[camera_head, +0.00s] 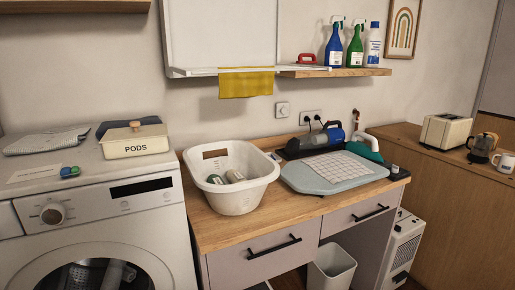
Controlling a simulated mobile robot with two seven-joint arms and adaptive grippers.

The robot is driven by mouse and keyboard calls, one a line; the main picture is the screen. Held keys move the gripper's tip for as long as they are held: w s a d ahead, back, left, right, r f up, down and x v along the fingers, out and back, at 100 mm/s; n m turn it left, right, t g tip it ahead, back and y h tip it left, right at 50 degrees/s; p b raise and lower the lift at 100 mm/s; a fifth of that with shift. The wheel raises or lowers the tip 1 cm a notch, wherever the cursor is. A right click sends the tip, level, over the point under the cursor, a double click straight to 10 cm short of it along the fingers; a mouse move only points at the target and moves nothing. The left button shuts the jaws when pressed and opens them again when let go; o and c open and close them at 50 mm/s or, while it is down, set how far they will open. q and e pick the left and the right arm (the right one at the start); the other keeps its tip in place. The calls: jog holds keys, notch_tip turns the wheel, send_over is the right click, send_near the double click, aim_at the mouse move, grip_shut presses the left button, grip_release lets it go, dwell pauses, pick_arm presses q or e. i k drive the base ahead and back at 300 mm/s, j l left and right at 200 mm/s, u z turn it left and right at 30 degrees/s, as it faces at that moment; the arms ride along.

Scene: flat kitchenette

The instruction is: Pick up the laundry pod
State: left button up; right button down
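The laundry pod (70,171) is small, with blue and green parts. It lies on top of the white washing machine (100,210), near the front edge, beside a flat white card (33,173). Neither of my grippers shows in the head view.
A grey folded cloth (45,142) and a dark blue item (128,124) lie at the back of the machine. A white basin (230,178) with bottles stands on the wooden counter to the right. The machine top around the pod has some free room.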

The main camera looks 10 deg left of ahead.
aim_at(66, 172)
jog(key=u, duration=1.45)
